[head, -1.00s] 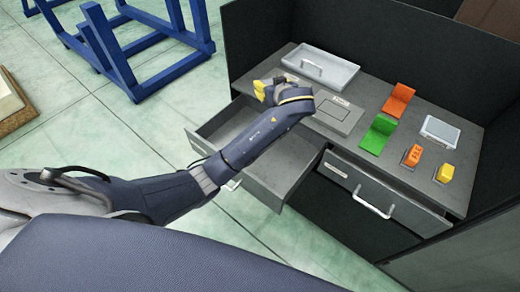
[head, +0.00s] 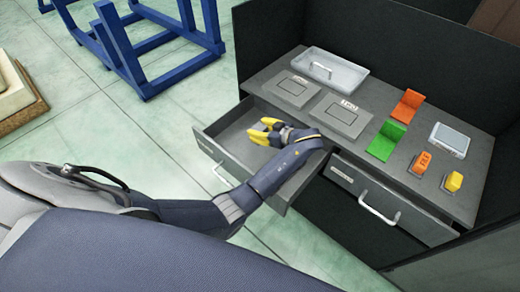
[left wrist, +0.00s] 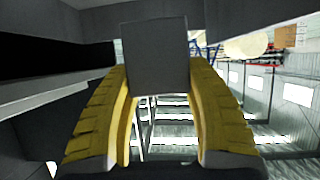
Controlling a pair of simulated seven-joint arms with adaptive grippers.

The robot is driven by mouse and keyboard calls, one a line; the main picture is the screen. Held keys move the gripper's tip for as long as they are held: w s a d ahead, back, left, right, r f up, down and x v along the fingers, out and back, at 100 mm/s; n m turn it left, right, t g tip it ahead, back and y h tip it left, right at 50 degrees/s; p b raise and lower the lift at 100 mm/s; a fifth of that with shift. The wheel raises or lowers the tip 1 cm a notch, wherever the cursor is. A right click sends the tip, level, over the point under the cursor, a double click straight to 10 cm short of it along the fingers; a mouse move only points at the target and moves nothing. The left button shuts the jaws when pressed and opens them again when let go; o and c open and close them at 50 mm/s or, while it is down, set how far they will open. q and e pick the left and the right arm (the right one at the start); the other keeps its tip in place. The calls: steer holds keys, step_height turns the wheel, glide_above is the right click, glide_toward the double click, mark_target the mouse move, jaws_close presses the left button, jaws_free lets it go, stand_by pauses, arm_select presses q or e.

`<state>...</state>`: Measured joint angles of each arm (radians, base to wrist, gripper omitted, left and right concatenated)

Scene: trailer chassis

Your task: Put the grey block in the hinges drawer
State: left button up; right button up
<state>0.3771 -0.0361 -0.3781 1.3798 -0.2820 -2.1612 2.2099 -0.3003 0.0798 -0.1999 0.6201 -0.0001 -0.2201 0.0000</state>
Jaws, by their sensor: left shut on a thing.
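My left gripper (head: 266,131) is over the open left drawer (head: 283,197) of the bench, low at its opening. In the left wrist view its yellow fingers are shut on the grey block (left wrist: 157,55), which sits upright between the fingertips. In the head view the block is too small or hidden to make out. Drawer walls show around the block in the left wrist view. I cannot read the drawer's label, so I cannot tell from it whether this is the hinges drawer. My right gripper is not in view.
The closed right drawer (head: 375,200) is beside it.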

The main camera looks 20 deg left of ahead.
arm_select(q)
step_height(320, 180, down, 13)
steer(key=shift+r, duration=0.1)
stand_by(0.6)
steer(key=o, duration=1.2)
steer(key=shift+f, duration=0.2)
steer(key=shift+r, duration=0.15)
steer(key=shift+v, duration=3.75)
